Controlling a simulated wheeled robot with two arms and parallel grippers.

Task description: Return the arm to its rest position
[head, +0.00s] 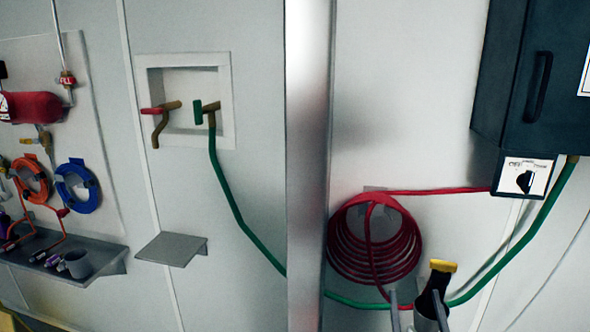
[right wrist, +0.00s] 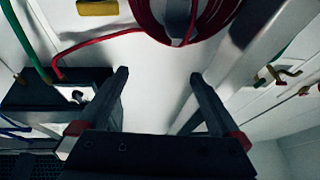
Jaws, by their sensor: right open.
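My right gripper (head: 415,297) is at the bottom of the head view, right of centre, in front of the white wall. It also shows in the right wrist view (right wrist: 159,75), with its two fingers wide apart and nothing between them. In the head view the fingers appear just below the coiled red hose (head: 342,243), and they look apart from it. The red coil also shows at the top of the right wrist view (right wrist: 150,18). My left gripper is not in view.
A dark item with a yellow top (head: 443,266) appears close beside my right gripper. A dark cabinet (head: 500,100) with a switch box (head: 524,174) hangs at right. A green hose (head: 232,205) crosses behind a metal post (head: 307,150). A small grey shelf (head: 172,249) juts out left.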

